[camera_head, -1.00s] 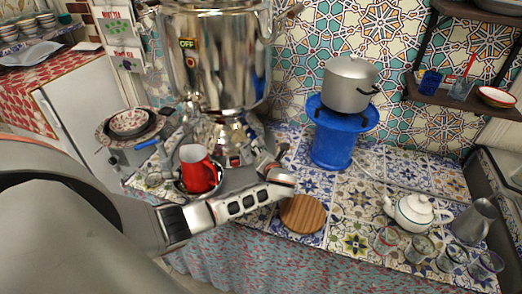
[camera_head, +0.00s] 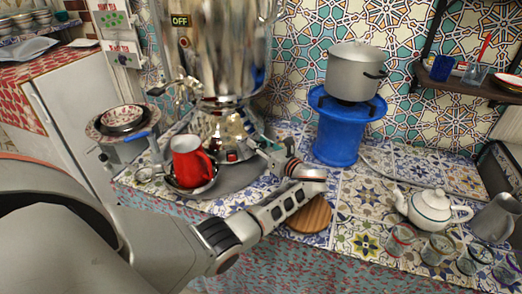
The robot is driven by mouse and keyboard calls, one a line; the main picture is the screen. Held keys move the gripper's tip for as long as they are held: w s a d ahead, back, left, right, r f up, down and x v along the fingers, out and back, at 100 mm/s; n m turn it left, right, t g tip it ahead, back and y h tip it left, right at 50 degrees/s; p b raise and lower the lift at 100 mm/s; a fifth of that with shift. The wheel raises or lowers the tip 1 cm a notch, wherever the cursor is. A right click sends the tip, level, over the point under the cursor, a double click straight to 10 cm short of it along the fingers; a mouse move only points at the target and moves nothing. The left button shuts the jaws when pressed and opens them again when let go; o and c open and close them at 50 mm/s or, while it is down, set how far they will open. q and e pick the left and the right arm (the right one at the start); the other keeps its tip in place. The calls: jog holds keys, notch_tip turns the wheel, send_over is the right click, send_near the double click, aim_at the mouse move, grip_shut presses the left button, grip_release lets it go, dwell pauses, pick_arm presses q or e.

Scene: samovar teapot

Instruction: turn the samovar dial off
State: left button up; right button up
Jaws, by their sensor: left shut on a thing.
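The large shiny metal samovar (camera_head: 222,60) stands at the left of the tiled counter, with an "OFF" label on its upper body. Its base (camera_head: 220,127) has a small red part (camera_head: 232,155) low on the front. My left gripper (camera_head: 256,148) reaches back toward the right side of the base, with its fingers at the base. It is shut on what seems to be the samovar dial, which the fingers mostly hide. I cannot tell which way the dial is turned. My right gripper is out of view.
A red mug (camera_head: 187,162) stands in a metal bowl left of the fingers. A round wooden board (camera_head: 311,215) lies under my wrist. A pot (camera_head: 354,72) sits on a blue stove (camera_head: 337,138). A white teapot (camera_head: 431,207) and several glasses stand at the right.

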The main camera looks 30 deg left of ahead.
pick_arm(q)
jog(key=shift+f+n+b, duration=0.35)
jog(key=shift+f+n, duration=0.15)
jog(key=shift+f, duration=0.05)
jog(key=shift+r+n+g+b, duration=0.1)
jog(key=shift+n+g+b, duration=0.25)
jog(key=shift+g, duration=0.15)
jog(key=shift+n+y, duration=0.3)
jog(key=shift+n, duration=0.05)
jog(key=shift+r+n+g+b, duration=0.25)
jog(key=shift+n+g+b, duration=0.25)
jog(key=shift+g+b, duration=0.15)
jog(key=shift+s+r, duration=0.1)
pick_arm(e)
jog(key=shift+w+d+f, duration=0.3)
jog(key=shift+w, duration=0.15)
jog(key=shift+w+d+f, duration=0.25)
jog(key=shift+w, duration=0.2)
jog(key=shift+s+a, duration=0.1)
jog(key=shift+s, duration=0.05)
pick_arm(q)
jog(key=o, duration=1.1)
jog(key=shift+o, duration=0.2)
jog(key=shift+r, duration=0.1)
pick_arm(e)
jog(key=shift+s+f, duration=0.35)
